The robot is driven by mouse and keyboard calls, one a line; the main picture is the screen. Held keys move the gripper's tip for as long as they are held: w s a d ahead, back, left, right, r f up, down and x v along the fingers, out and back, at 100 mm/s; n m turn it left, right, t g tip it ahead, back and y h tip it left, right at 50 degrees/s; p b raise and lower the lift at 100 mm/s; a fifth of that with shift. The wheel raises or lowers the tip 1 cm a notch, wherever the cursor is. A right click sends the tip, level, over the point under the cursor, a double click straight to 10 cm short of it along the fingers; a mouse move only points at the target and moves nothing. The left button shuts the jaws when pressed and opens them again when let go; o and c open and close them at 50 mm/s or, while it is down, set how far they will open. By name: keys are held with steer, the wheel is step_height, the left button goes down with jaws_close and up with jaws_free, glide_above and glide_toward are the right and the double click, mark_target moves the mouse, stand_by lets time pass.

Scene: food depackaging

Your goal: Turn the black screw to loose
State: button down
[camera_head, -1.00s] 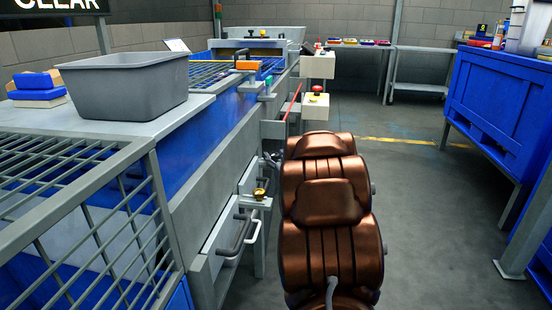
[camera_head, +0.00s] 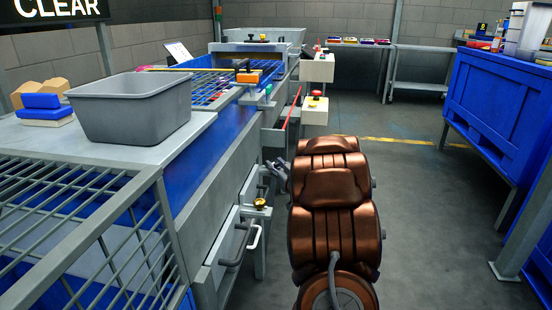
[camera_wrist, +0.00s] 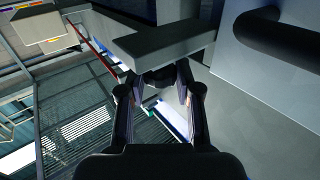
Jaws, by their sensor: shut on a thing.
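In the wrist view, my gripper (camera_wrist: 158,88) reaches up under a grey metal bracket (camera_wrist: 165,42). Its two fingers close around a small dark round piece, which looks like the black screw (camera_wrist: 159,78), right below the bracket. Most of the screw is hidden by the fingers and the bracket, so I cannot tell how far it is turned. In the head view, my gripper (camera_head: 276,169) is small and partly hidden behind my copper-coloured arm, at the side of the machine, above and behind a brass knob (camera_head: 260,203).
Black and grey handles (camera_head: 240,245) stick out of the machine's side panel; a thick dark handle (camera_wrist: 280,38) is close in the wrist view. A grey bin (camera_head: 130,108) stands on top. Floor to the right is clear up to a blue crate (camera_head: 500,110).

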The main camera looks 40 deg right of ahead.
steer(key=shift+n+y+p, duration=0.3)
steer(key=shift+y+p, duration=0.2)
steer(key=shift+p, duration=0.15)
steer(key=c, duration=0.8)
jaws_free()
steer(key=v, duration=1.2)
steer(key=shift+f, duration=0.15)
